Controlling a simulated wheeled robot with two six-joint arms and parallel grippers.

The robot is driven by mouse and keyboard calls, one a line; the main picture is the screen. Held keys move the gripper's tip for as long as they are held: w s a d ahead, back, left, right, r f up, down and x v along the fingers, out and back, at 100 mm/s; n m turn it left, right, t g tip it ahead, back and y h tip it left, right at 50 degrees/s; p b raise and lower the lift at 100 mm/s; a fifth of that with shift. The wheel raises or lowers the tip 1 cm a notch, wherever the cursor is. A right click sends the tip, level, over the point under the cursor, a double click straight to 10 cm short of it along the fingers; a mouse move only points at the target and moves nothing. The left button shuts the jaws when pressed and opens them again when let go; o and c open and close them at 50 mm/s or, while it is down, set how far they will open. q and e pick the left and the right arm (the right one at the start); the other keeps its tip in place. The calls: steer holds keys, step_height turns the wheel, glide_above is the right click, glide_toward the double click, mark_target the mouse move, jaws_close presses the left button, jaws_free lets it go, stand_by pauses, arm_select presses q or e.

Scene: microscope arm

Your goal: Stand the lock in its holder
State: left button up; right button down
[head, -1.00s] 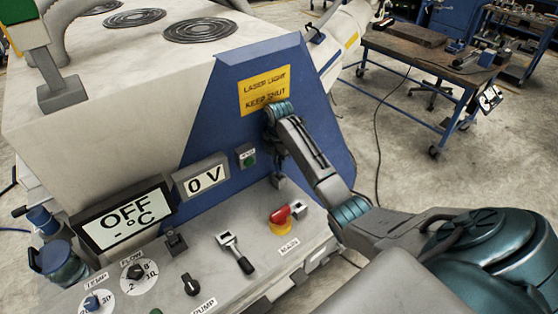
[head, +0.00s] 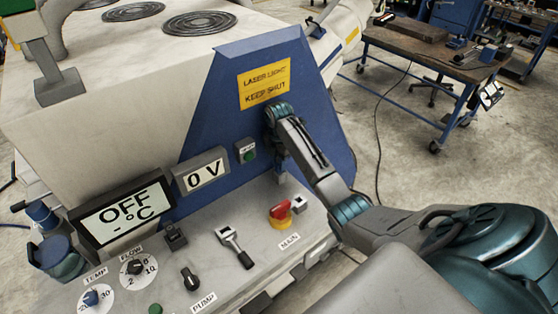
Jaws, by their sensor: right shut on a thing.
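My right gripper (head: 281,172) hangs pointing down in front of the blue slanted side panel, above the back edge of the control panel. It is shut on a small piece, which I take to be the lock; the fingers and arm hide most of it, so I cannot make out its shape. A small light block with a dark opening (head: 298,203) sits on the control panel just right of the red main switch (head: 281,212); it may be the holder. The gripper is above and slightly left of this block, apart from it in the picture. My left gripper is not in view.
The control panel (head: 215,268) carries a black-handled lever (head: 236,248), several knobs and an OFF display (head: 125,211). A 0 V display (head: 202,173) and a green button (head: 248,153) are left of the gripper. A workbench (head: 430,55) stands at the back right.

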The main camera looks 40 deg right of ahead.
steer(key=shift+f, duration=0.15)
steer(key=c, duration=1.2)
jaws_free()
steer(key=shift+o, duration=0.2)
step_height(320, 180, up, 5)
steer(key=shift+w+f+b, duration=0.1)
steer(key=shift+f+b, duration=0.1)
steer(key=shift+b, duration=0.95)
step_height(320, 180, up, 5)
steer(key=p, duration=0.3)
steer(key=shift+r, duration=0.2)
steer(key=shift+r+p, duration=0.45)
steer(key=shift+r, duration=0.05)
